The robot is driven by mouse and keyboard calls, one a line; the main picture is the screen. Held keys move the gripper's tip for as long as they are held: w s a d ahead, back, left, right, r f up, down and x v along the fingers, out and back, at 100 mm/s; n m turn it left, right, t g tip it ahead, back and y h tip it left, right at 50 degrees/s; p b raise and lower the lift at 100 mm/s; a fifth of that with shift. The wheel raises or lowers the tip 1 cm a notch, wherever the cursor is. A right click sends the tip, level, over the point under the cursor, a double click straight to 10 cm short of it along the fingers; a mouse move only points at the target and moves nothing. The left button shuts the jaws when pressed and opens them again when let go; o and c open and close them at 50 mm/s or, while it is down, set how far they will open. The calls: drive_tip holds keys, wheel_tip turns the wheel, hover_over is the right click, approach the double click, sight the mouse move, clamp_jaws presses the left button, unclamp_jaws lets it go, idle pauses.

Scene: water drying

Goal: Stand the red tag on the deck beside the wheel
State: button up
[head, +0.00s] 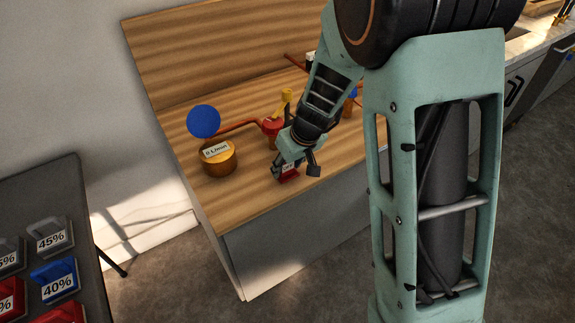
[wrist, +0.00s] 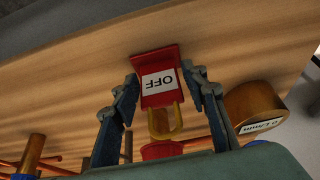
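The red tag (wrist: 157,99) has a white OFF label and a yellow loop. It also shows in the head view (head: 290,176), on or just above the wooden deck (head: 250,205) near its front edge. My gripper (head: 294,172) is around the tag, with one finger on each side. In the wrist view my gripper (wrist: 160,78) shows small gaps beside the tag, so it looks open. A round blue disc (head: 203,121), possibly the wheel, stands at the deck's left. I cannot tell whether the tag's base touches the deck.
A brass gauge (head: 219,160) labelled 0 L/min stands left of my gripper. A red valve body (head: 271,127) with a yellow lever (head: 287,97) and copper pipes are behind it. A dark table (head: 85,225) with percent-labelled tags is at left. The deck's front left is clear.

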drive_tip(key=shift+o, duration=0.6)
drive_tip(key=shift+r, duration=0.1)
drive_tip(key=shift+r, duration=0.15)
drive_tip(key=p+v, duration=0.3)
drive_tip(key=v, duration=0.9)
